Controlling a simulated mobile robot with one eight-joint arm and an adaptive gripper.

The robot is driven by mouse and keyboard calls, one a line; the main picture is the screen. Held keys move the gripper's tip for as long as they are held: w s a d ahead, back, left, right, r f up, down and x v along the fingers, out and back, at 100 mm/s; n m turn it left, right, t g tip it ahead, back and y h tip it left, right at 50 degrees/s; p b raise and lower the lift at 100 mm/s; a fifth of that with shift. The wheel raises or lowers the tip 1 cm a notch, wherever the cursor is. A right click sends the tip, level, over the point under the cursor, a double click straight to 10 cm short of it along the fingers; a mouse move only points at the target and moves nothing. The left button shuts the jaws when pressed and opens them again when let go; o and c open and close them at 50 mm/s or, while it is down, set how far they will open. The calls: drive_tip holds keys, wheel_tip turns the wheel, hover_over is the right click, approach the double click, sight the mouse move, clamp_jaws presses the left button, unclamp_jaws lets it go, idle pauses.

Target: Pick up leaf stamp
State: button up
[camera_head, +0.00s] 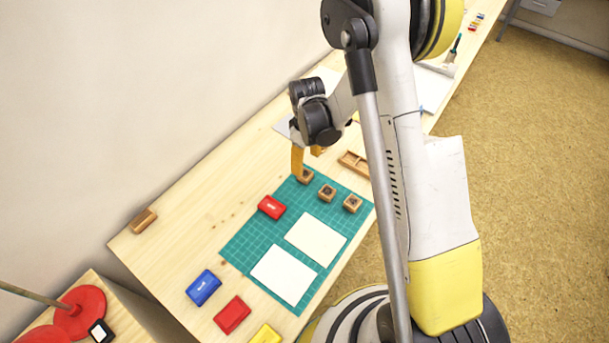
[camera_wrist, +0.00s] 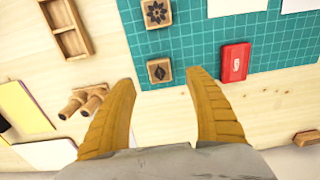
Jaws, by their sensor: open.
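The leaf stamp (camera_wrist: 160,72) is a small wooden block with a dark leaf on its upward face. In the wrist view it lies at the mat's edge, between the tips of my gripper (camera_wrist: 163,77). The two orange fingers are spread, with a gap on each side of the stamp. In the head view my gripper (camera_head: 307,163) is over the stamp (camera_head: 307,177), one finger partly hiding it. I cannot tell how high the tips are. A flower stamp (camera_wrist: 156,13) lies farther up in the wrist view.
The green mat (camera_head: 248,235) holds two other stamps (camera_head: 327,192), a red inkpad (camera_head: 271,207) and white cards (camera_head: 315,240). A wooden tray (camera_wrist: 82,43) and wooden cylinders (camera_wrist: 85,103) lie left in the wrist view. Blue (camera_head: 203,288) and red (camera_head: 232,315) inkpads lie near the front.

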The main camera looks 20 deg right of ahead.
sight(306, 174)
wheel_tip(306, 174, down, 7)
drive_tip(key=shift+w+f+b, duration=0.1)
drive_tip(key=shift+f+b, duration=0.1)
drive_tip(key=shift+b, duration=1.05)
drive_tip(key=shift+r, duration=0.1)
drive_tip(key=c, duration=1.1)
